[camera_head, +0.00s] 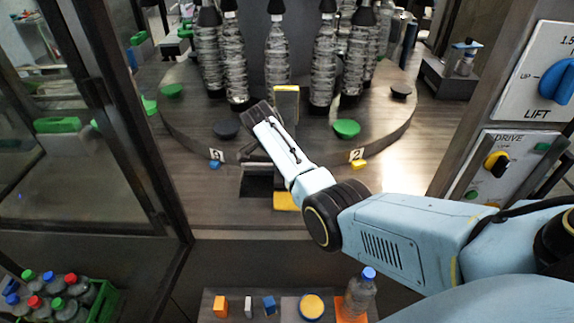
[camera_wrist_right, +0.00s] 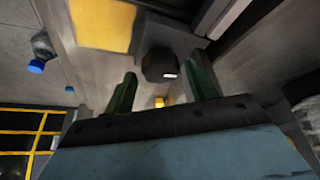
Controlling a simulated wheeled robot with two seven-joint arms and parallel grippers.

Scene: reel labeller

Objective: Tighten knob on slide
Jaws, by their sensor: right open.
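In the right wrist view a dark, blocky knob (camera_wrist_right: 160,66) with a small white mark sits beyond and between the two green fingers of my right gripper (camera_wrist_right: 163,76). The fingers are open and apart, with nothing seen held; whether they touch the knob I cannot tell. In the head view my right arm reaches over the middle of the station, its dark end (camera_head: 256,112) beside an upright slide post with a yellow top (camera_head: 286,90). The arm hides the knob there. A yellow block (camera_head: 285,201) shows at the slide's lower end. My left gripper is not in view.
A round turntable (camera_head: 205,130) carries several bottles with black tops, plus green and black discs. A blue-capped bottle (camera_head: 360,292) stands in front; a green crate (camera_head: 102,300) is lower left.

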